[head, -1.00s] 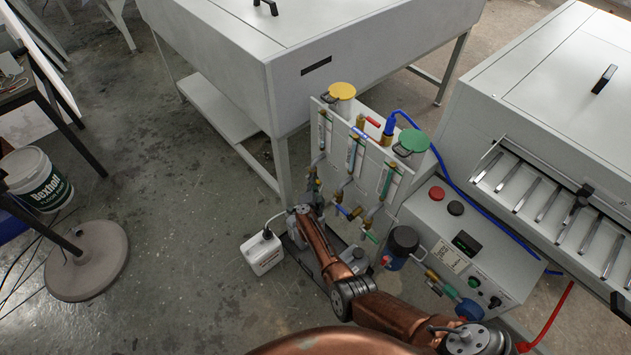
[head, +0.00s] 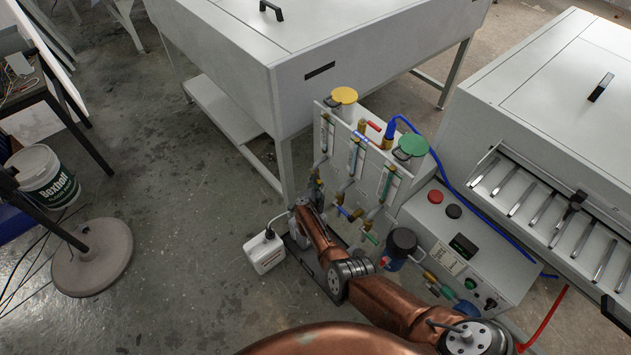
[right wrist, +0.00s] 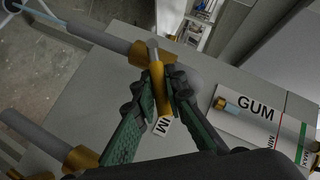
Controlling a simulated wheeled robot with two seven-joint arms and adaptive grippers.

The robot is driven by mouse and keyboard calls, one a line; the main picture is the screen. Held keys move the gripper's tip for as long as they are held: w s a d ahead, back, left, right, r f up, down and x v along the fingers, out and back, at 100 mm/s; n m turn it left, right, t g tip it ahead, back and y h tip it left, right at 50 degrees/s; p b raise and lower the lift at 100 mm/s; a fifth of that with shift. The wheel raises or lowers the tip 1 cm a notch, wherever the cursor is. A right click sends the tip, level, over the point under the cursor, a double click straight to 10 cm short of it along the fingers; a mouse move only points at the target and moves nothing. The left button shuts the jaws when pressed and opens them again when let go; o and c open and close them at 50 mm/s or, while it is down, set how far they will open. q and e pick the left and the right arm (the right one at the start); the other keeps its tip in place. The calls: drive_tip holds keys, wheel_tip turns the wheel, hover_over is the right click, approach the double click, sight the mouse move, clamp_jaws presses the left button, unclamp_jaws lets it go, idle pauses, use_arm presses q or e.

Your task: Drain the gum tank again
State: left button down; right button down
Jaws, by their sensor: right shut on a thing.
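My right gripper (head: 311,189) is at the lower left of the tank panel (head: 341,148), beside the leftmost gauge. In the right wrist view my right gripper (right wrist: 158,92) is shut on a yellow valve handle (right wrist: 157,75), which sits on a grey pipe with brass fittings (right wrist: 105,37). The GUM label (right wrist: 256,108) with MIN and MAX marks is to the right of the fingers. A yellow-lidded tank (head: 343,95) stands behind the panel's left end. A white jug (head: 264,252) with a tube in its top stands on the floor left of my arm. My left gripper is out of view.
A green-lidded tank (head: 412,143) stands at the panel's right end. A control box (head: 463,247) with buttons is right of my arm. A large grey machine (head: 330,45) is behind. A round stand base (head: 92,257) and a bucket (head: 44,177) are left; floor between is clear.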

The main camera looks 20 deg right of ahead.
drive_tip(key=shift+f, duration=0.1)
drive_tip(key=c, duration=2)
unclamp_jaws()
drive_tip(key=shift+o, duration=0.2)
